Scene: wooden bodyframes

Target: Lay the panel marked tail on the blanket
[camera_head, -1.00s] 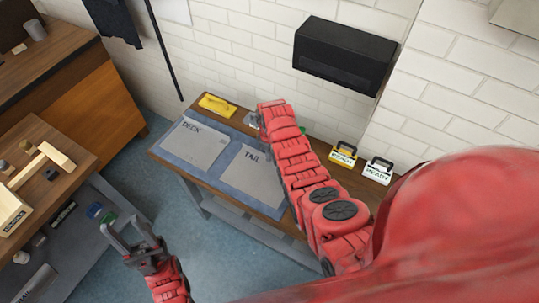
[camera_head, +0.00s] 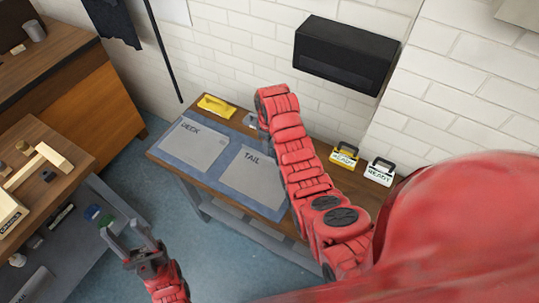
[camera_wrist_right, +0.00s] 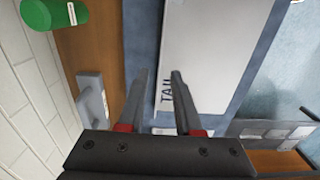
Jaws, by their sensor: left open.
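The grey panel marked TAIL (camera_head: 255,178) lies flat on the blue blanket (camera_head: 222,165), on the right part of it. In the right wrist view the panel (camera_wrist_right: 215,55) also lies on the blanket (camera_wrist_right: 176,8), with its lettering behind the fingers. My right gripper (camera_wrist_right: 159,75) is open over the panel's lettered edge, with nothing held between its fingers. In the head view its fingers are hidden behind my arm. My left gripper (camera_head: 130,230) is open and empty, away from the blanket at lower left.
A grey panel marked DECK (camera_head: 192,148) lies left of TAIL on the blanket. A yellow tool (camera_head: 216,106) and a small grey block (camera_head: 250,120) are at the bench's back edge.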

